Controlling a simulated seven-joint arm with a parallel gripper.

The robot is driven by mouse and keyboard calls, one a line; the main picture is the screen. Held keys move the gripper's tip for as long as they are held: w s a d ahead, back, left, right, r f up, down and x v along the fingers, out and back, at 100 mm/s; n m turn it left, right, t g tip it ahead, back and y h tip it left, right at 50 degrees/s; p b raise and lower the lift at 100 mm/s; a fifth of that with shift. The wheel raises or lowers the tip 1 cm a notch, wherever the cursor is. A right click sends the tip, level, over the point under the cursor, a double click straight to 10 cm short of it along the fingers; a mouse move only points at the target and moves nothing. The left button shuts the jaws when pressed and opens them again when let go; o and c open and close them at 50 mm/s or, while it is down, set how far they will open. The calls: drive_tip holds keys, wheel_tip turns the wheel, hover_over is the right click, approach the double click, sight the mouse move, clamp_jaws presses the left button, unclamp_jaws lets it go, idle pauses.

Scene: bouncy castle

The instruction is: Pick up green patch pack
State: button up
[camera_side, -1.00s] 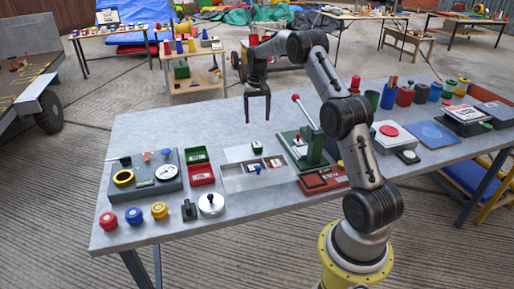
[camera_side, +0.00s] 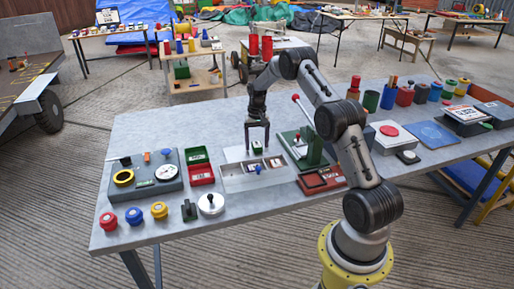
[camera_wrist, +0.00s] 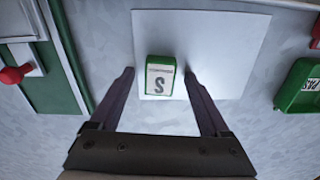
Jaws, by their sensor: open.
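The green patch pack (camera_wrist: 161,77) is a small green block with a white label on top. It lies on a white sheet (camera_wrist: 228,40) on the grey table. In the side view the pack (camera_side: 257,145) shows below my gripper (camera_side: 257,150), between its fingers. In the wrist view my gripper (camera_wrist: 160,80) is open, with one finger on each side of the pack and gaps on both sides. I cannot tell exactly how high the fingertips are above the sheet.
A green press with a red-knobbed lever (camera_side: 297,98) stands close to the right of my gripper. A grey tray (camera_side: 237,182) with compartments lies in front. Green (camera_side: 197,155) and red (camera_side: 201,174) bins stand to the left. The table behind the sheet is clear.

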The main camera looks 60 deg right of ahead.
clamp_jaws()
idle(0.4)
drive_tip(key=shift+r, duration=0.15)
drive_tip(key=shift+r, duration=0.6)
drive_tip(key=s+a+r, duration=0.4)
drive_tip(key=s+r, duration=0.1)
drive_tip(key=r, duration=0.2)
drive_tip(key=s+a+r, duration=0.4)
drive_tip(key=s+r, duration=0.2)
drive_tip(key=r, duration=0.2)
drive_tip(key=shift+a+r, duration=0.25)
drive_tip(key=shift+a, duration=0.15)
